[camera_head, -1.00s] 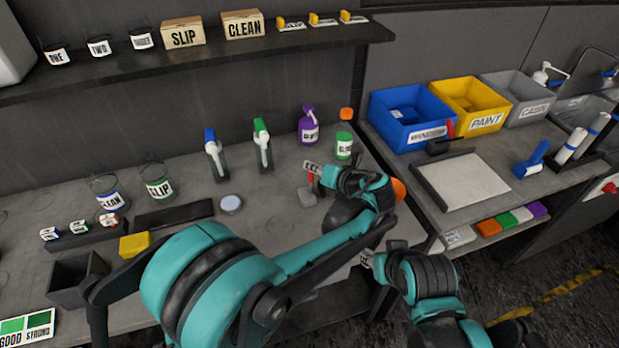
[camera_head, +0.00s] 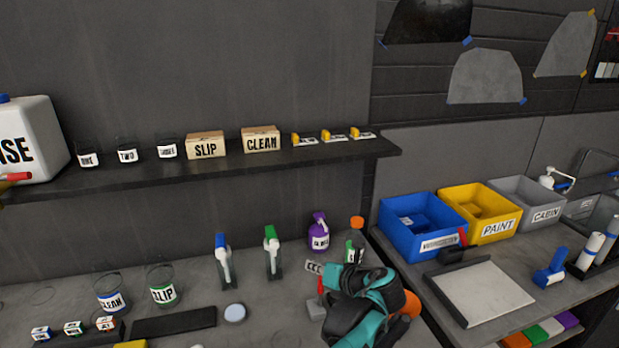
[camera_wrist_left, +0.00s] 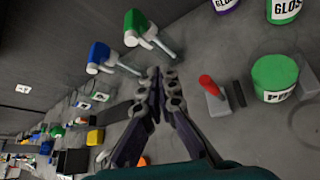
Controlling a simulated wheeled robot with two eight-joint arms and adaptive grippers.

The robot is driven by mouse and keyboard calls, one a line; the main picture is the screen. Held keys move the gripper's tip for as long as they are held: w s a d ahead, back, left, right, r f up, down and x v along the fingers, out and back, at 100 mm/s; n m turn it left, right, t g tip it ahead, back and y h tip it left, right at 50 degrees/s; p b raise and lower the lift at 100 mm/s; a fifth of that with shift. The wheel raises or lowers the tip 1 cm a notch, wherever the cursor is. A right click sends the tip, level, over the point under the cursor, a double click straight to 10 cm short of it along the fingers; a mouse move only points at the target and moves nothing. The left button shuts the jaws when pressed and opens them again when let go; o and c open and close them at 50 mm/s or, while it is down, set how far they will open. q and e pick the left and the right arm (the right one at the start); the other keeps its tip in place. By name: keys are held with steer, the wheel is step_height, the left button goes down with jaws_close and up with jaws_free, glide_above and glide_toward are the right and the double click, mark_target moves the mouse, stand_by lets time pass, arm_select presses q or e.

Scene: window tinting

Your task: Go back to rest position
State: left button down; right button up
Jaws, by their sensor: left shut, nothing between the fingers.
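My left gripper (camera_head: 315,268) is over the back right of the grey workbench, with its teal and black wrist at the bottom of the head view. In the left wrist view its fingers (camera_wrist_left: 163,80) are together and empty. My right gripper is in neither current view.
A shelf (camera_head: 80,184) crosses above the bench. Blue (camera_head: 395,236), yellow (camera_head: 463,222) and grey (camera_head: 533,215) bins stand at right.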

arm_select(q)
steer(key=s+a+f+n+g+h, duration=0.3)
steer(key=s+a+n, duration=1)
steer(key=a+n, duration=0.4)
steer(key=s+a+f+n+h, duration=0.1)
steer(key=s+f+n+h, duration=0.1)
steer(key=s+n, duration=0.4)
steer(key=s+a+f+n+h, duration=0.1)
steer(key=s+n, duration=0.5)
steer(key=n, duration=0.6)
step_height(320, 180, down, 2)
steer(key=shift+s+a+f+h, duration=0.1)
steer(key=shift+s+a+h, duration=0.25)
steer(key=shift+a, duration=0.4)
